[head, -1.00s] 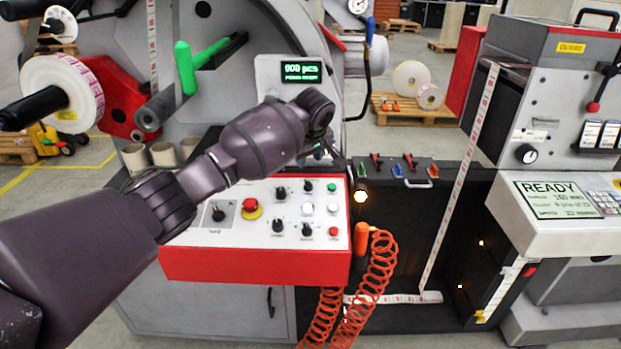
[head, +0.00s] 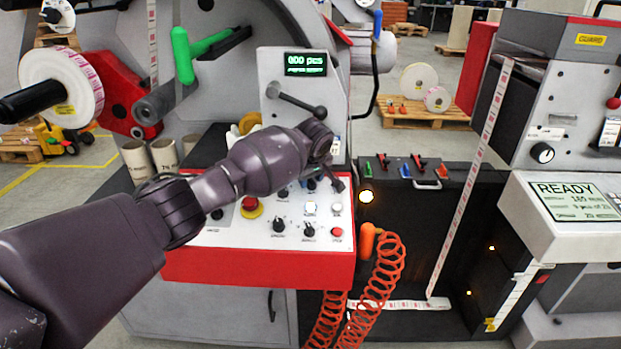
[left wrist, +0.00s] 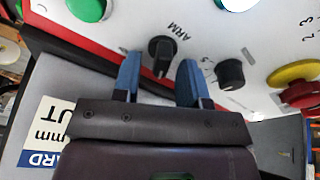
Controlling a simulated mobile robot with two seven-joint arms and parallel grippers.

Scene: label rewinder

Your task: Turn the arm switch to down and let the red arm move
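The arm switch (left wrist: 160,50) is a black knob labelled ARM on the white control panel, clear in the left wrist view. My left gripper (left wrist: 158,78) is open, its two blue fingers on either side of the knob's near part; I cannot tell whether they touch it. In the head view my left gripper (head: 335,180) points down over the back of the panel (head: 255,262) and partly hides its upper knobs. The red arm (head: 108,88) stands at the left beside the label roll (head: 62,85). My right gripper is not in view.
Beside the switch are another black knob (left wrist: 230,72) and a red emergency button (left wrist: 300,92) on yellow. A grey lever (head: 297,102) stands behind my wrist, below the counter display (head: 306,63). An orange coiled hose (head: 385,270) hangs at the panel's right.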

